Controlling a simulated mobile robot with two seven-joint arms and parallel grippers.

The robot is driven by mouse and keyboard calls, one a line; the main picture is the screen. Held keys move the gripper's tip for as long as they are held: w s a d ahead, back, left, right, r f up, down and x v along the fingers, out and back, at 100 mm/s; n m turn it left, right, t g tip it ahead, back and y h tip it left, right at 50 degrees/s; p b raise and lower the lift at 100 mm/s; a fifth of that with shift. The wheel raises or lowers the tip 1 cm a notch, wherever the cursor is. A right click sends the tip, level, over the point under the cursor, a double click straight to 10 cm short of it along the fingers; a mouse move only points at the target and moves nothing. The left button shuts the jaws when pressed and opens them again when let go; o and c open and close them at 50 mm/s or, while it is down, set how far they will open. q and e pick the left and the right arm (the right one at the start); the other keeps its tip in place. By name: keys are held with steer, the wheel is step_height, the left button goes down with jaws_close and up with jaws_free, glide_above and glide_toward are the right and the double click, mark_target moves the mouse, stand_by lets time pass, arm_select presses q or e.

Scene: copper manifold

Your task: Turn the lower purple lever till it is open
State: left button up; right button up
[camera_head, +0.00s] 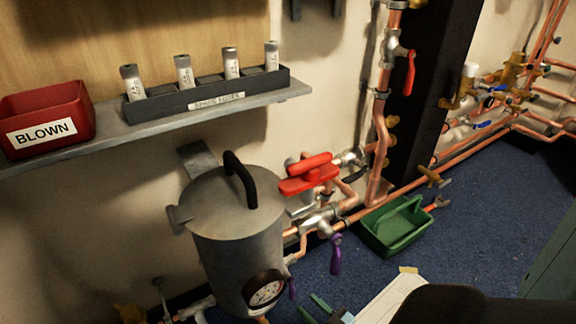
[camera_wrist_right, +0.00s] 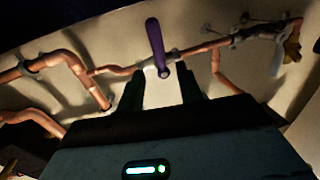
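Two purple levers show in the head view. The upper purple lever (camera_head: 336,254) hangs down from a valve on the copper pipe. The lower purple lever (camera_head: 291,288) is small and partly hidden beside the gauge. My right gripper (camera_head: 312,307) is at the bottom, its green fingertips apart, just below and right of the lower lever. In the right wrist view, the open right gripper (camera_wrist_right: 162,88) faces a purple lever (camera_wrist_right: 156,42) on a pipe valve. The lever lies ahead between the fingers, with no grip on it visible. My left gripper is not in view.
A grey metal vessel (camera_head: 215,225) with a round gauge (camera_head: 267,291) stands left of the lower lever. A red handle (camera_head: 309,173) sits above. A green basket (camera_head: 395,227) lies on the blue floor to the right. Copper pipes (camera_head: 400,188) run along the wall.

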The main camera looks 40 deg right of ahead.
mark_target(294, 292)
steer(key=w+b, duration=0.2)
steer(key=w, duration=0.4)
steer(key=shift+w+d+f+b, duration=0.1)
steer(key=shift+w+d+b, duration=0.05)
steer(key=shift+w+b, duration=0.2)
steer(key=shift+w, duration=0.45)
steer(key=c, duration=0.7)
jaws_close()
